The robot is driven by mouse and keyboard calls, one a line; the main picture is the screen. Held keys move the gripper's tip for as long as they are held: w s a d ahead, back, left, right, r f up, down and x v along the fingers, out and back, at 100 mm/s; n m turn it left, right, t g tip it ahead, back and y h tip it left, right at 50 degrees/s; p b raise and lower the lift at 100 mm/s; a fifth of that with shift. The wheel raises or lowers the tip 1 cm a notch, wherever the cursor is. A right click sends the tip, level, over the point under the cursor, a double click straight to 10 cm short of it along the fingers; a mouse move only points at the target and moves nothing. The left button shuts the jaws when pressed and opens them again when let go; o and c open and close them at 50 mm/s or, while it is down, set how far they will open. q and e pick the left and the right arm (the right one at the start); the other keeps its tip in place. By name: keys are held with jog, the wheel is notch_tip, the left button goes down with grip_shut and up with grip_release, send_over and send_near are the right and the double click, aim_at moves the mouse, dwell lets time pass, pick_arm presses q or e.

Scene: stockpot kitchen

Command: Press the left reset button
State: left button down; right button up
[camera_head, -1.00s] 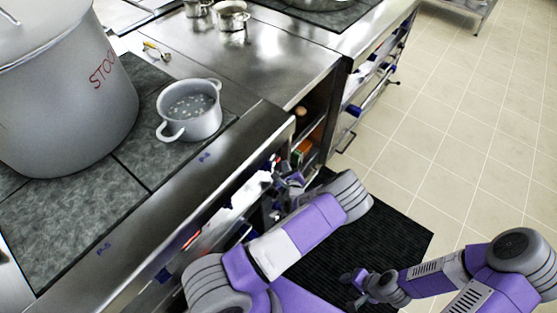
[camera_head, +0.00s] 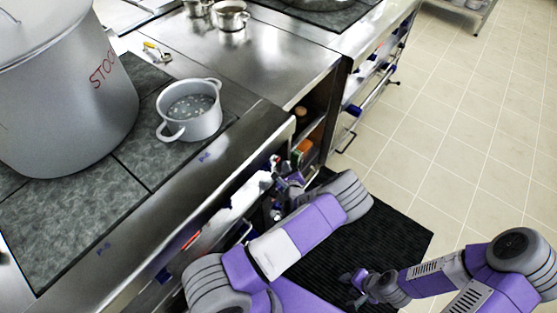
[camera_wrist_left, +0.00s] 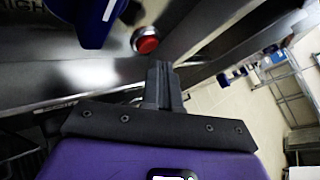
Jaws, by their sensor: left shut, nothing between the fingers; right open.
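A red round button (camera_wrist_left: 147,44) in a silver ring sits on the dark metal front panel in the left wrist view. My left gripper (camera_wrist_left: 164,66) is shut and empty, its fingertips close to the button, just below and to its right in the picture. I see no clear contact. In the head view my left gripper (camera_head: 284,172) is at the stove's front side, partly hidden by my arm. My right gripper (camera_head: 354,283) is low over the black mat, open and empty.
A large stockpot (camera_head: 65,90) and a smaller pot (camera_head: 190,112) stand on the stove top. A blue part (camera_wrist_left: 90,20) sticks out beside the button. The black mat (camera_head: 385,235) and tiled floor (camera_head: 460,120) are clear on the right.

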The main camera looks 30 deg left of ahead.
pick_arm(q)
jog(key=shift+a, duration=0.15)
dwell(0.6)
jog(key=shift+w+a, duration=0.1)
jog(key=shift+a, duration=0.2)
jog(key=shift+a+p, duration=0.4)
dwell(0.8)
jog(key=shift+d, duration=0.85)
jog(key=shift+d, duration=0.1)
jog(key=d, duration=0.2)
jog(key=s+d, duration=0.1)
jog(key=d, duration=0.1)
jog(key=shift+d+p, duration=0.3)
jog(key=shift+d, duration=0.05)
